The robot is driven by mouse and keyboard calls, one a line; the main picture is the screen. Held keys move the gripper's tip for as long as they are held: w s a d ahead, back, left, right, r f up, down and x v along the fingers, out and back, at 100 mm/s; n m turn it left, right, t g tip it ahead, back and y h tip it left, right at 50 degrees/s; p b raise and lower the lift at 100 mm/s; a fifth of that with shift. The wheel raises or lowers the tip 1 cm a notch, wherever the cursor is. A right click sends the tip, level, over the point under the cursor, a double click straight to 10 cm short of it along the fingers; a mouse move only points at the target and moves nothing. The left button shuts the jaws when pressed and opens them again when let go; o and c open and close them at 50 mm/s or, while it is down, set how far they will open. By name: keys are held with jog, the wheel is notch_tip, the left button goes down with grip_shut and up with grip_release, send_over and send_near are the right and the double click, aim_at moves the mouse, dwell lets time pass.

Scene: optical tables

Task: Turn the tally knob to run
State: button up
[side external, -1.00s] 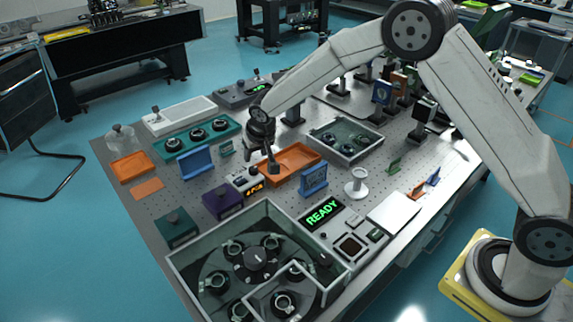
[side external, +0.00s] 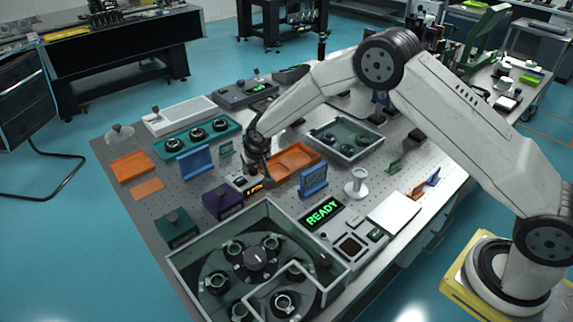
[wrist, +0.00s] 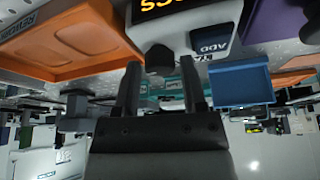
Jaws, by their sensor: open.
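The tally box (side external: 240,182) is a small pale unit with a lit orange display (side external: 254,189), left of the orange tray. In the wrist view the display (wrist: 172,5) shows at the top edge, cut off. A dark round knob (wrist: 160,58) lies between and just beyond my fingertips, beside a dark blue key (wrist: 214,40) lettered ADD. My gripper (wrist: 161,76) is open, with one finger on each side of the knob; I cannot tell if they touch it. In the side view my gripper (side external: 258,176) is over the box and hides the knob.
The orange tray (side external: 318,157) is right beside the box. A purple block (side external: 222,203) and a blue stand (side external: 196,163) are close on the left. A blue frame (side external: 313,179) and a walled bin (side external: 190,262) stand nearer the camera.

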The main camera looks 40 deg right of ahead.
grip_shut()
jog(key=shift+n+y, duration=0.3)
jog(key=shift+n, duration=0.4)
jog(key=shift+n+y, duration=0.7)
jog(key=shift+n, duration=0.9)
jog(key=shift+d+n+g+y, duration=0.15)
jog(key=shift+n+y, duration=0.25)
jog(key=shift+n, duration=0.7)
jog(key=shift+a+n+g+y, duration=0.1)
jog(key=shift+n+g+y, duration=0.25)
jog(key=shift+n, duration=0.75)
jog(key=n, duration=0.2)
jog(key=n+g+y, duration=0.1)
jog(key=n, duration=0.1)
jog(key=shift+d+n+y, duration=0.1)
jog(key=shift+n+y, duration=0.15)
jog(key=shift+n, duration=0.15)
jog(key=shift+n+g, duration=0.8)
jog(key=shift+n, duration=1.3)
